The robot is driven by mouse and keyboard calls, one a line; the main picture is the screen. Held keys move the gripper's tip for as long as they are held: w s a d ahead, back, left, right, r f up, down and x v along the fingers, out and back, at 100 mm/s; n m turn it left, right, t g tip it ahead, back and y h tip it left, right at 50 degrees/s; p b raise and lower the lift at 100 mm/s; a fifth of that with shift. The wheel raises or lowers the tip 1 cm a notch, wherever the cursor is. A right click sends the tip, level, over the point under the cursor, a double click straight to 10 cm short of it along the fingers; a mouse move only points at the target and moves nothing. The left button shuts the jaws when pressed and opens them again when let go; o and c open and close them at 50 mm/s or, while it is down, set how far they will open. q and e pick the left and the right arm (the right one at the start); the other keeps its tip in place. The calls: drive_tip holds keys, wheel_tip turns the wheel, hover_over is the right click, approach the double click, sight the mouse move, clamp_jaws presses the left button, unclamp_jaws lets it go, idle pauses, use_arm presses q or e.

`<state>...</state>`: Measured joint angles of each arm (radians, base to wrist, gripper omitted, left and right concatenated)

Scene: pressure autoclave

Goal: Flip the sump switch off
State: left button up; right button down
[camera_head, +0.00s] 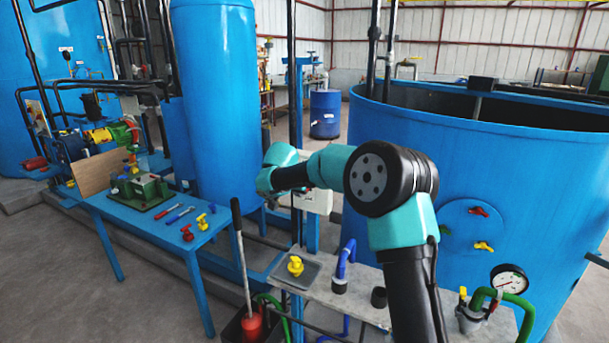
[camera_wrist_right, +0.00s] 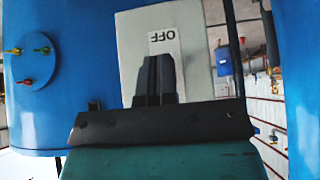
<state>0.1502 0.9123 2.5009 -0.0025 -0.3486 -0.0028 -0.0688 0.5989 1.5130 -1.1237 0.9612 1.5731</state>
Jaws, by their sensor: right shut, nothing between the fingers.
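The switch box is a pale grey panel (camera_wrist_right: 198,60) in the right wrist view, with a white "OFF" label (camera_wrist_right: 164,40) on it. In the head view part of the pale box (camera_head: 319,200) shows beneath my right arm. My right gripper (camera_wrist_right: 155,62) is shut and empty, its dark fingertips in front of the box just below the label in the wrist picture. The switch lever cannot be made out; the fingers hide that part of the panel. I cannot tell whether the fingertips touch anything. My left gripper is in neither view.
A large open blue tank (camera_head: 470,150) stands at the right and a tall blue cylinder (camera_head: 215,100) behind left. A blue bench (camera_head: 150,230) holds tools and a green vise. A grey shelf (camera_head: 350,300) with a yellow valve and pipes lies below my arm.

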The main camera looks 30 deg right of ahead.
idle(0.5)
drive_tip(key=shift+r, duration=0.7)
drive_tip(key=s+a+f+v, duration=0.1)
drive_tip(key=v, duration=1.2)
drive_tip(key=shift+s+a, duration=0.25)
drive_tip(key=shift+a, duration=0.2)
drive_tip(key=shift+f, duration=0.1)
